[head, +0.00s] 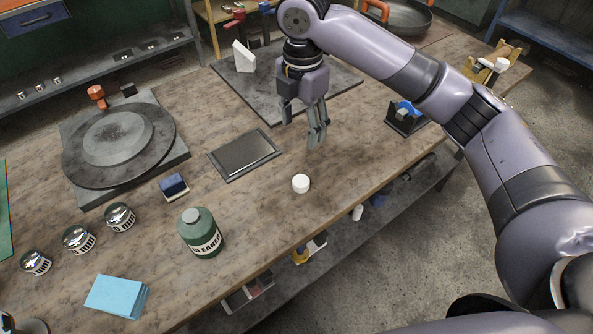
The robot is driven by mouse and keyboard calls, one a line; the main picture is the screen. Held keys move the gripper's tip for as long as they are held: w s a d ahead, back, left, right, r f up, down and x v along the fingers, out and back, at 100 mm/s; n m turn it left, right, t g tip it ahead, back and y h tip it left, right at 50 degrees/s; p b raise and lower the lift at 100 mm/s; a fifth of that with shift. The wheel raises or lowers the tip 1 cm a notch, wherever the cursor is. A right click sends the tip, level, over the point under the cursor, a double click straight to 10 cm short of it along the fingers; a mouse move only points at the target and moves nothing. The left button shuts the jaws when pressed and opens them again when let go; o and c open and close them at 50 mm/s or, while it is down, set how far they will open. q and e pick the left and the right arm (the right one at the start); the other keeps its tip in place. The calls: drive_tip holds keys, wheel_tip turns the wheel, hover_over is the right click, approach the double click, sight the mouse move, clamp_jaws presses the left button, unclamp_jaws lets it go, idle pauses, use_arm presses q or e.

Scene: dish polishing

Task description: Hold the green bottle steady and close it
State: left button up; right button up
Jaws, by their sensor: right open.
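The green bottle (201,234), labelled "CLEANER", stands upright on the workbench, left of the picture's middle. Its top is a grey neck with no white cap on it. A small white cap (301,183) lies on the bench to the right of the bottle, near the front edge. My right gripper (316,142) points down above the bench, beyond the cap and slightly to its right. It is open and empty, apart from both cap and bottle. My left gripper is not in view.
A round turntable (119,145) sits at the left, with a blue sponge block (174,186) and several metal jars (78,240) nearby. Blue cloths (117,296) lie at the front left. A dark flat tray (245,154) lies between turntable and gripper. The bench around the cap is clear.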

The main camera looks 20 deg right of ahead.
drive_tip(key=s, duration=0.1)
drive_tip(key=p, duration=0.2)
hover_over(301, 180)
wheel_tip(301, 180, down, 8)
drive_tip(key=r, duration=0.1)
wheel_tip(301, 180, down, 4)
drive_tip(key=shift+w+f, duration=0.1)
drive_tip(key=shift+f, duration=0.35)
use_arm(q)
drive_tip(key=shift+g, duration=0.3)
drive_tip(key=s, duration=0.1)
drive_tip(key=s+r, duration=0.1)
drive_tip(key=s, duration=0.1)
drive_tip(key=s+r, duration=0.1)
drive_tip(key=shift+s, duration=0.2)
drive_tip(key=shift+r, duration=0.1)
use_arm(e)
drive_tip(key=shift+f, duration=0.1)
